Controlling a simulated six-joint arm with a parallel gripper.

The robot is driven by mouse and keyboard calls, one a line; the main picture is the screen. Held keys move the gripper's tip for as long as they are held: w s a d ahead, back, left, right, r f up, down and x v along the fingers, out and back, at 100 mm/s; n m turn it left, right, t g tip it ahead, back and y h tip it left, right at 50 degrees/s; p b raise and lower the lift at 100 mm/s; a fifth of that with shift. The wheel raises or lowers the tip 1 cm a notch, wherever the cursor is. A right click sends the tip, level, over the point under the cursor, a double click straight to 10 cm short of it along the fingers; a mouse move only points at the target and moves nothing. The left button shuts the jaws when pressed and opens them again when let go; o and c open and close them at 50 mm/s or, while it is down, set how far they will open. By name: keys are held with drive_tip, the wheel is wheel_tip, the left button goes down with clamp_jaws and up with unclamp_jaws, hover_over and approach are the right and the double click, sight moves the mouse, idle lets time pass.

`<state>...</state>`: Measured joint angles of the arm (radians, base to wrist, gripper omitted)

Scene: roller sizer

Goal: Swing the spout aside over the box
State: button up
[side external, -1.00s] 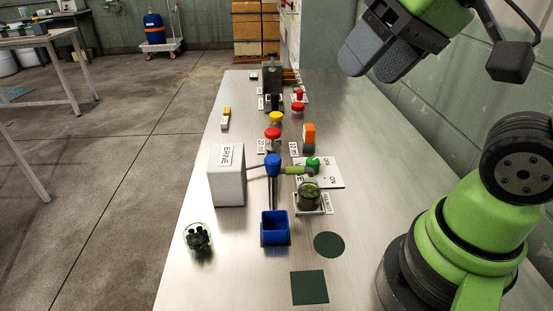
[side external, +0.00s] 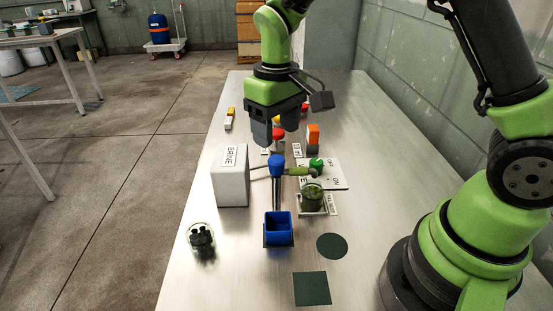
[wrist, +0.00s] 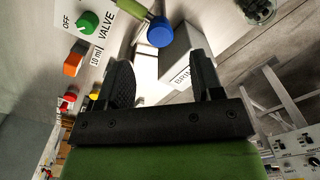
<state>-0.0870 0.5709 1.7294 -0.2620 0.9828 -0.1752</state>
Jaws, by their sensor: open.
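The spout (side external: 298,171) is a yellow-green tube running right from a blue hub (side external: 277,164) toward a glass jar (side external: 313,200) with green contents on a small stand. In the wrist view the spout (wrist: 141,10) is cut by the top edge, beside the blue hub (wrist: 160,33). An open-topped blue box (side external: 278,240) stands on the table in front of the hub; the spout does not point over it. My gripper (side external: 277,132) is open and empty, pointing down above and behind the hub. In the wrist view its fingers (wrist: 162,80) are apart, clear of the hub.
The white BRINE tank (side external: 230,183) stands left of the hub. The valve plate (side external: 328,178) with its green knob (side external: 316,163) lies right. A jar of dark pieces (side external: 202,239) stands front left. An orange block (side external: 313,134) is behind. The front right table has flat dark mats.

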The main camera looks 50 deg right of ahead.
sight(276, 159)
wheel_tip(276, 159, down, 7)
drive_tip(key=shift+f, duration=0.15)
clamp_jaws()
idle(0.4)
